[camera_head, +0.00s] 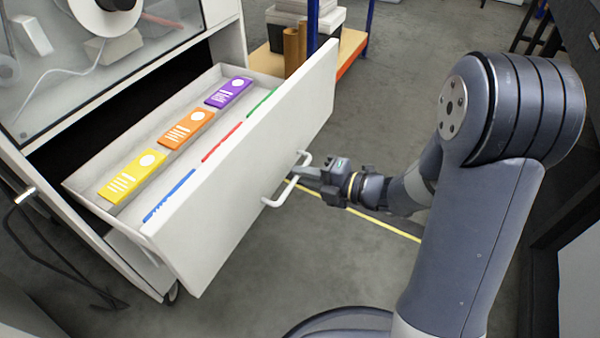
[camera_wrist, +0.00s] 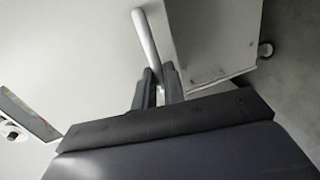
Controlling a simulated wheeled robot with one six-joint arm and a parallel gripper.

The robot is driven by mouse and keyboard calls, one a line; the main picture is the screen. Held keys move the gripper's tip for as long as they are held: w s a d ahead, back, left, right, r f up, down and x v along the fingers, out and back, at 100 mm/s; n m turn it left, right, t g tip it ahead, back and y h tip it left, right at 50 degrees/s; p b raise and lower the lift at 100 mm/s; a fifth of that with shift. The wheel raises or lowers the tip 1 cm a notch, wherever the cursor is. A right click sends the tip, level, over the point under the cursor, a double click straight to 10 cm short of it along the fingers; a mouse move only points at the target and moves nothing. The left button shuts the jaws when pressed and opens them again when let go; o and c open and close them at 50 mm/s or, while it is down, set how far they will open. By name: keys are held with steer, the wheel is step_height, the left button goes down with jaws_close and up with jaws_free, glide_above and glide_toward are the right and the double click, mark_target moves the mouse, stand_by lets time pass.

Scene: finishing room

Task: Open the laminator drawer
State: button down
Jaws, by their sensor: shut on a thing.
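The laminator drawer (camera_head: 245,170) is white and stands pulled well out of the laminator cabinet (camera_head: 228,45). Its white bar handle (camera_head: 281,192) is on the front panel. In the wrist view the fingers (camera_wrist: 159,85) close around the handle (camera_wrist: 146,40), and the white drawer front fills much of the picture. Inside the drawer lie a yellow packet (camera_head: 132,177), an orange packet (camera_head: 186,129) and a purple packet (camera_head: 229,91).
Blue, red and green strips lie along the drawer's front compartment. A shelf with a wooden board (camera_head: 350,45), blue posts and brown rolls stands behind the drawer. A black bent rod (camera_head: 60,260) is at the left. The grey floor (camera_head: 300,270) before the drawer is clear, with a yellow line.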

steer(key=c, duration=1.5)
jaws_free()
steer(key=p+v, duration=0.2)
steer(key=v, duration=0.8)
steer(key=shift+s+d+p, duration=0.15)
steer(key=shift+d+p, duration=0.25)
steer(key=b+x, duration=0.2)
steer(key=x, duration=0.9)
steer(key=shift+b, duration=0.4)
steer(key=shift+r, duration=0.1)
